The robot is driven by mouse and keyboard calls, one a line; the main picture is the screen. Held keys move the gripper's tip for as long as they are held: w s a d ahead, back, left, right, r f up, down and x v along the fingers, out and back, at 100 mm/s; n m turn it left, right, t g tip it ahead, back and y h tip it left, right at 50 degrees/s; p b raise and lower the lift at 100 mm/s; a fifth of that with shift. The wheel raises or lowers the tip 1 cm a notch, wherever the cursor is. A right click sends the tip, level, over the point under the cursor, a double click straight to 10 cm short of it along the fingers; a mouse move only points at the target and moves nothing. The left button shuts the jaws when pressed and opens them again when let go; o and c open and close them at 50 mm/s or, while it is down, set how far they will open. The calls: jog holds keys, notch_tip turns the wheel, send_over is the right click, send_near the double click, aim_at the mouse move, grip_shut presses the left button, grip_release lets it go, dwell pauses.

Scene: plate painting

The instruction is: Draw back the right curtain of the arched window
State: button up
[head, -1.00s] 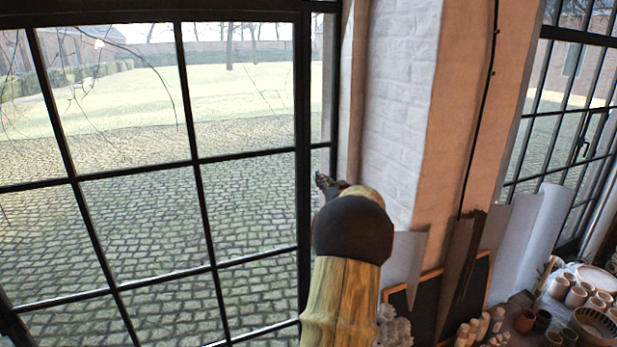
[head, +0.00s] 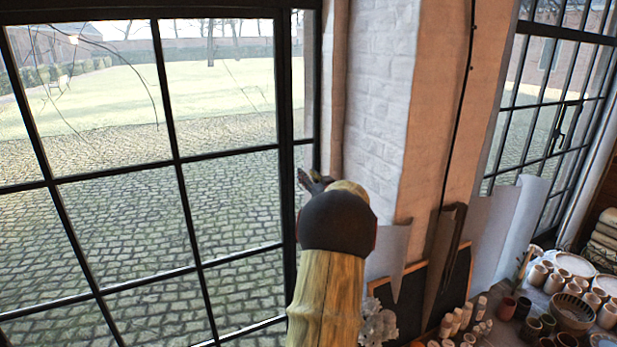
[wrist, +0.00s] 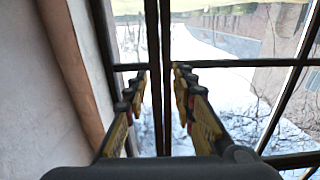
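A tall, dark-framed, many-paned window (head: 170,160) fills the left of the head view. Its top is cut off, so I cannot tell whether it is arched. No curtain can be made out in either current view. My gripper (head: 312,182) is in front of the window's right edge, beside the white brick reveal, largely hidden by my arm. In the wrist view my gripper (wrist: 160,76) has its two fingers apart, with dark upright window bars (wrist: 160,110) seen between them and no cloth. I cannot tell whether the fingers touch the frame.
A brick pier (head: 385,110) stands right of the window, with a second barred window (head: 550,110) beyond it. Boards and paper sheets (head: 500,225) lean below. A bench at lower right is crowded with cups and a bowl (head: 572,313).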

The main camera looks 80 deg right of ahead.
jog(key=v, duration=1.2)
dwell(0.5)
